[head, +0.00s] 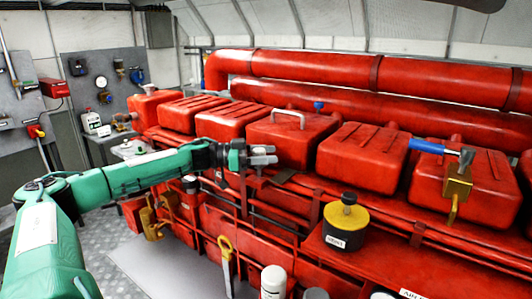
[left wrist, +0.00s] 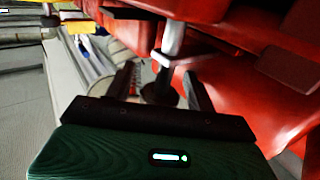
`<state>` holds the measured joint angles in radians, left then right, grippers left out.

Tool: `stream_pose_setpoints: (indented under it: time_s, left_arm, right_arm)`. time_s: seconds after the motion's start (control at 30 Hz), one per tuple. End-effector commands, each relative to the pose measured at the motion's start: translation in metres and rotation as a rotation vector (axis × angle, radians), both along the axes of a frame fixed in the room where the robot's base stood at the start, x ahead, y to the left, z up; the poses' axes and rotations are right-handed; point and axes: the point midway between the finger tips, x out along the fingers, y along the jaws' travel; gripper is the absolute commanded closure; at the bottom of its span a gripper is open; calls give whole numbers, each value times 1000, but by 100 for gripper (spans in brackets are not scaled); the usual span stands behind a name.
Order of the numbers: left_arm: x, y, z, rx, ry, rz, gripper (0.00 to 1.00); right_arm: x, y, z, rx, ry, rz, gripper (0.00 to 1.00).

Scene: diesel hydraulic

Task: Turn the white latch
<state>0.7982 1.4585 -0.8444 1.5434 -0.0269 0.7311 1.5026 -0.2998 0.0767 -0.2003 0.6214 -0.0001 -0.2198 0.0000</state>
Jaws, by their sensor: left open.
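In the left wrist view the left gripper (left wrist: 160,78) is open. A small white latch-like piece (left wrist: 174,61) on a grey rod shows just beyond and between the fingertips, with a dark round part (left wrist: 160,92) below it. I cannot tell whether a finger touches them. In the head view this spot is hidden behind the gripper. My right gripper is in neither view.
A pale curved handle (head: 289,113) stands on a red cover above the gripper. A blue-handled tool (head: 430,147) and brass bracket (head: 457,188) are at right. A yellow-topped black canister (head: 346,222) stands in front.

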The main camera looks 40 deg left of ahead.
Motion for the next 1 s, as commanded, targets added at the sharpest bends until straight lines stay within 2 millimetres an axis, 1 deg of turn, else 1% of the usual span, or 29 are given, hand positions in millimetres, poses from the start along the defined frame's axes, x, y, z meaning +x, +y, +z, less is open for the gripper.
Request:
stream_pose_setpoints:
  time_s: [0.17,0.27,0.3,0.4,0.6,0.77,1.0]
  left_arm:
    - [0,0,0,0,0,0,45]
    - [0,0,0,0,0,0,62]
    - [0,0,0,-1,1,0,70]
    - [0,0,0,-1,1,0,89]
    - [0,1,-1,-1,1,9,89]
    - [0,1,-2,-1,4,50,89]
    - [1,3,-5,1,3,199,89]
  right_arm:
    - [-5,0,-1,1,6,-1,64]
    - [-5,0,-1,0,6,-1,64]
    - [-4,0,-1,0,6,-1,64]
    - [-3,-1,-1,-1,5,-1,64]
    - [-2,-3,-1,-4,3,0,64]
    - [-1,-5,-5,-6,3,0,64]
    - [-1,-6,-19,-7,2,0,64]
